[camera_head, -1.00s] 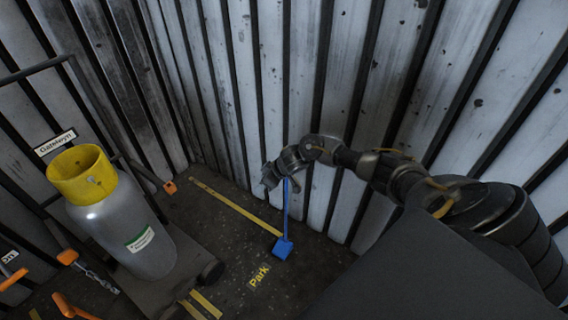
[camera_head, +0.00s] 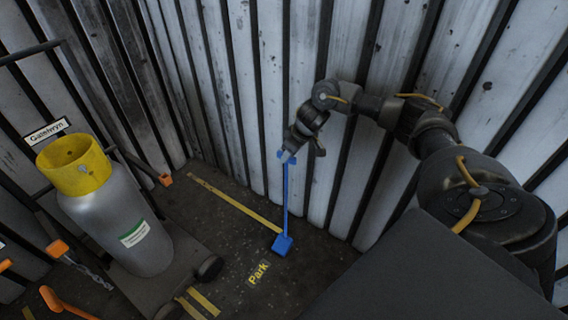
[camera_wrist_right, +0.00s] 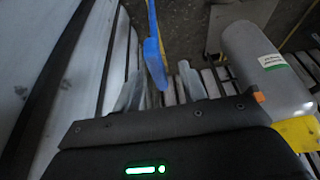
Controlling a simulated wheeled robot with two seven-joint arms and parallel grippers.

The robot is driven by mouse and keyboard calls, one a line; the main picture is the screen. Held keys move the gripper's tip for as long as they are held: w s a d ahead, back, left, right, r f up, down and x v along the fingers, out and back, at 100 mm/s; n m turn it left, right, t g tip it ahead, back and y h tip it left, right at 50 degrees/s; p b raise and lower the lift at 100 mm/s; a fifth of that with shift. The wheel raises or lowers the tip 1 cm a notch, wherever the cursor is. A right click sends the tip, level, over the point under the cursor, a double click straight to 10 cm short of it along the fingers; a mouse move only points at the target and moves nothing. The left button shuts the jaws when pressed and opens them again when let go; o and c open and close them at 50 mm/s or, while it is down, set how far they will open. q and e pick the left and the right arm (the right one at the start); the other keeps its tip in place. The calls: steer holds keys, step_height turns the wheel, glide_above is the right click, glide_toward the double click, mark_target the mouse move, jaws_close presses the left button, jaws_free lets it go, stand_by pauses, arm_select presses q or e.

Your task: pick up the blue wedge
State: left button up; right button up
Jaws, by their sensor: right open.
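The blue wedge (camera_head: 282,245) rests on the floor by the ribbed wall, its long thin handle standing upright with a short crosspiece at the top. My right gripper (camera_head: 286,157) is at the top of the handle in the head view and partly hides it. In the right wrist view the handle (camera_wrist_right: 154,55) runs down towards the gap between the two fingers of the open right gripper (camera_wrist_right: 163,74). Whether they touch it I cannot tell. My left gripper is not in view.
A grey gas cylinder (camera_head: 120,225) with a yellow collar (camera_head: 74,165) stands on a dark trolley (camera_head: 178,270) at the left. Orange-ended handles (camera_head: 57,248) are at the lower left. The ribbed metal wall (camera_head: 260,80) is close behind the handle. Floor around the yellow "Park" marking (camera_head: 258,273) is clear.

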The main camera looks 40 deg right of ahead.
steer(key=shift+b+x, duration=0.65)
steer(key=shift+x, duration=1.65)
steer(key=shift+w+d+f, duration=0.1)
steer(key=shift+w+f, duration=0.3)
steer(key=shift+f, duration=0.05)
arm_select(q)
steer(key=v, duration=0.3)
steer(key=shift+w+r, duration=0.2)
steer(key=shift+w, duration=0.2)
arm_select(e)
steer(key=shift+c, duration=0.3)
jaws_close()
